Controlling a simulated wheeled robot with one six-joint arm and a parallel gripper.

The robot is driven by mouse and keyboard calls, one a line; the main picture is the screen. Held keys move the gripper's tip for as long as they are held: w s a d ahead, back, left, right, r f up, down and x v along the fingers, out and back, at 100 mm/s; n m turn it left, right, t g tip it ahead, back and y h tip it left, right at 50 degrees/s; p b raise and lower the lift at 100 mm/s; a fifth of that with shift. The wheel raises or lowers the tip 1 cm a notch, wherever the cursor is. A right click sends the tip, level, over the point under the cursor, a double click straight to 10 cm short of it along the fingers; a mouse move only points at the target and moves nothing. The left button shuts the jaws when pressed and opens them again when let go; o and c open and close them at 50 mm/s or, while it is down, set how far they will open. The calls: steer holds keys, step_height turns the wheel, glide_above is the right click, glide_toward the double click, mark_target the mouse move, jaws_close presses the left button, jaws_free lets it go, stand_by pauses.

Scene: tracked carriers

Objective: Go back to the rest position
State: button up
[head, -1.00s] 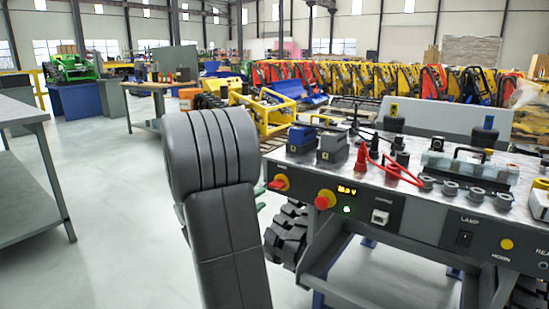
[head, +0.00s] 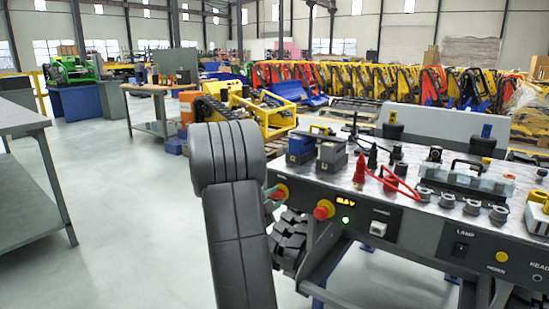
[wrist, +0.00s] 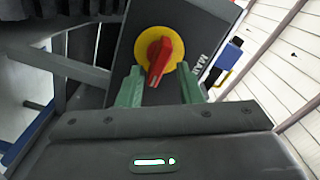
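The main switch (wrist: 158,58) is a red rotary knob on a yellow disc, set in a dark panel. In the wrist view its handle is slightly tilted from upright. My gripper (wrist: 161,80) shows there as two green fingers, spread apart on either side of the knob with visible gaps. It is open and holds nothing. In the head view my grey arm (head: 232,200) hides most of the gripper; a green finger shows in front of the switch (head: 281,191). No object marks the rest position.
The control bench (head: 415,215) with plugs, red cables and a red button (head: 323,209) stands close on the right. A black tyre (head: 288,242) is below it. A grey table (head: 30,130) stands at the left. The floor (head: 120,220) between is clear.

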steer(key=shift+a+r+n+p, duration=0.1)
steer(key=shift+r+n+p, duration=0.05)
steer(key=shift+n+p, duration=1.25)
